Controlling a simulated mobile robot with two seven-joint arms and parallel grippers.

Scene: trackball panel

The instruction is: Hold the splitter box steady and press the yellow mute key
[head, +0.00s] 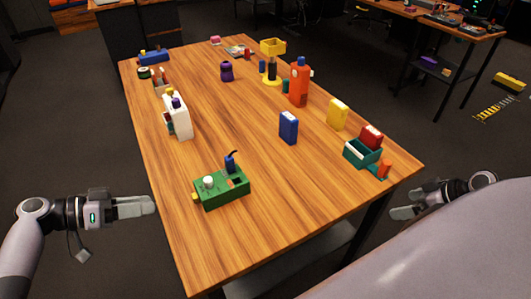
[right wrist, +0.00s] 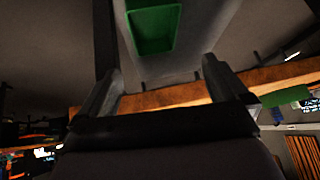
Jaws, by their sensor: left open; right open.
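The green splitter box (head: 224,193) sits on the near left part of the wooden table. It has a white round knob (head: 208,182) on top and a dark blue plug-like piece (head: 230,164) standing at its back. A small yellow key (head: 195,197) sticks out at its left end. My left gripper (head: 153,205) is off the table's left edge, left of the box and apart from it, open and empty. My right gripper (head: 400,212) is beyond the table's right edge, far from the box, open and empty; its fingers also show in the right wrist view (right wrist: 163,85).
The wooden table (head: 300,195) is clear right of the box. A blue box (head: 289,128), yellow box (head: 338,114), orange bottle (head: 299,83) and teal bin (head: 361,153) stand farther right and back. The right wrist view shows a green container (right wrist: 153,28).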

